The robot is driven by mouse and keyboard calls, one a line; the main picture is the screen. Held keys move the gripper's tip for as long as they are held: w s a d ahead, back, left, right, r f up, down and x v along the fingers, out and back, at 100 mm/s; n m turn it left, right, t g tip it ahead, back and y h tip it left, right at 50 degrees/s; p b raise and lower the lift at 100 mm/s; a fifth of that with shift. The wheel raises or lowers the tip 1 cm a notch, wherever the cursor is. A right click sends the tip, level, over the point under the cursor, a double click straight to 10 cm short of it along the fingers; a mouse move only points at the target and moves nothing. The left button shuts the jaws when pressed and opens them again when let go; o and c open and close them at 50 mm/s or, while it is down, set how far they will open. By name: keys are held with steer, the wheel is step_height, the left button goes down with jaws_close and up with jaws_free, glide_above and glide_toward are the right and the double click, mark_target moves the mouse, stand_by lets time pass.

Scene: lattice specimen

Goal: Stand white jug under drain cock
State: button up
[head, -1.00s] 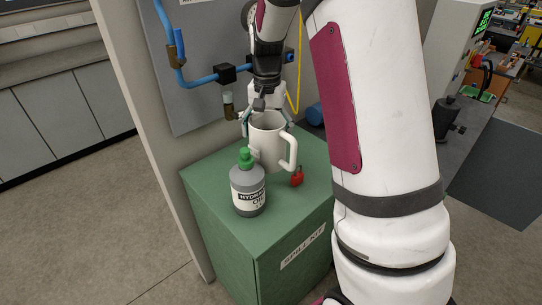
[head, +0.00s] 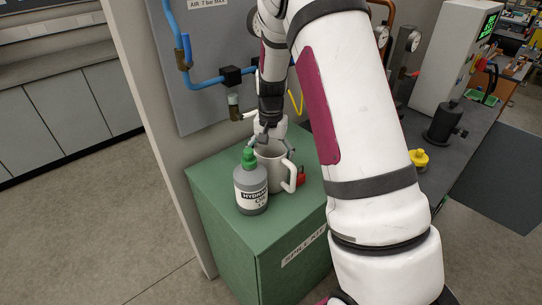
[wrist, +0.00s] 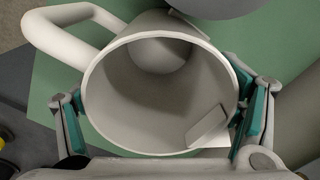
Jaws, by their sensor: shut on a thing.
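The white jug (head: 271,178) is upright over the green spill kit box, its handle to the right in the head view. My gripper (head: 272,148) is shut on it, with teal-padded fingers on opposite sides of the rim. In the wrist view the jug (wrist: 155,95) looks empty apart from a pale patch inside. Its base is at or very near the box top; I cannot tell if it touches. The drain cock (head: 235,108), a fitting with a pale cap on the wall panel, is above and left of the jug, not directly over it in the head view.
A grey hydraulic oil bottle (head: 250,190) with a green cap stands close at the jug's left front. A small red object (head: 301,176) lies behind the handle. The green box top (head: 290,208) is clear at the front right. Blue pipes (head: 205,82) run along the panel.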

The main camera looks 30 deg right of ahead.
steer(key=shift+f, duration=0.2)
steer(key=o, duration=1.1)
steer(key=shift+r, duration=0.1)
